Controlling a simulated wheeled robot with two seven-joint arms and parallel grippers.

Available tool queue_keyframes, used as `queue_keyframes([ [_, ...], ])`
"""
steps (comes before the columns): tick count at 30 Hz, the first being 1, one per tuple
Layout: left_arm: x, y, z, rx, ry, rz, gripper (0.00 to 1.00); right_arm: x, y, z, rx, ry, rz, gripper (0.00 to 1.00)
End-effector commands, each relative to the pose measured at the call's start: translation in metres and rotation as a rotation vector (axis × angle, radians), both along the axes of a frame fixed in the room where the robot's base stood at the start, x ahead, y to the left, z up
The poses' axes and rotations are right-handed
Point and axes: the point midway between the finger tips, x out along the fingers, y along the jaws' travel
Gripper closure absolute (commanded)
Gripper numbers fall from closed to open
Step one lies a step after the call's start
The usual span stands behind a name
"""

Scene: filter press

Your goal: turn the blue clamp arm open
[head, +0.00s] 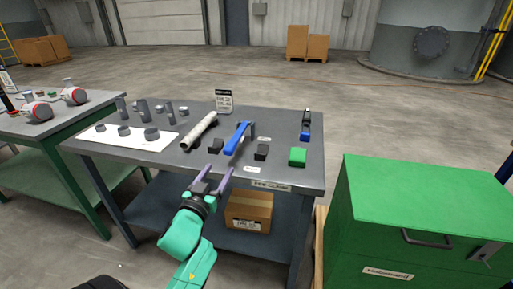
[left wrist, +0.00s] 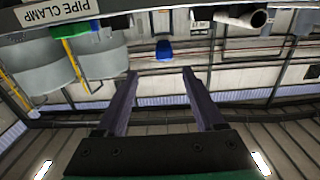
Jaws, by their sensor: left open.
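The blue clamp arm (head: 237,138) lies lengthwise on the grey table, its near end toward me. In the left wrist view its rounded blue end (left wrist: 163,50) shows just beyond and between my fingertips. My left gripper (head: 218,170) is open and empty, at the table's front edge, short of the clamp arm and apart from it. Its two purple fingers (left wrist: 159,72) are spread in the left wrist view. My right gripper is in neither view.
A grey pipe (head: 200,131) and black blocks (head: 262,152) flank the clamp arm. A green block (head: 297,157) sits right on the table (head: 305,180). A white board (head: 110,139) with grey parts lies left. A green cabinet (head: 400,210) stands right; a box (head: 249,210) sits below.

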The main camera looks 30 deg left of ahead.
Motion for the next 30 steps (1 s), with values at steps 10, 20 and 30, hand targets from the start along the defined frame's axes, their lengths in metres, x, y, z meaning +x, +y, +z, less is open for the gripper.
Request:
queue_keyframes([
  [10,0.083,0.029,0.002,0.002,0.0,0.0,0.3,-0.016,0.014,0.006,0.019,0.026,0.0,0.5],
  [20,0.13,0.045,-0.001,0.001,0.003,-0.001,0.3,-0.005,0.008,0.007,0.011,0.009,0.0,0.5],
  [30,0.13,0.045,-0.001,0.0,0.003,-0.002,0.76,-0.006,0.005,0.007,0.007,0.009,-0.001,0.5],
])
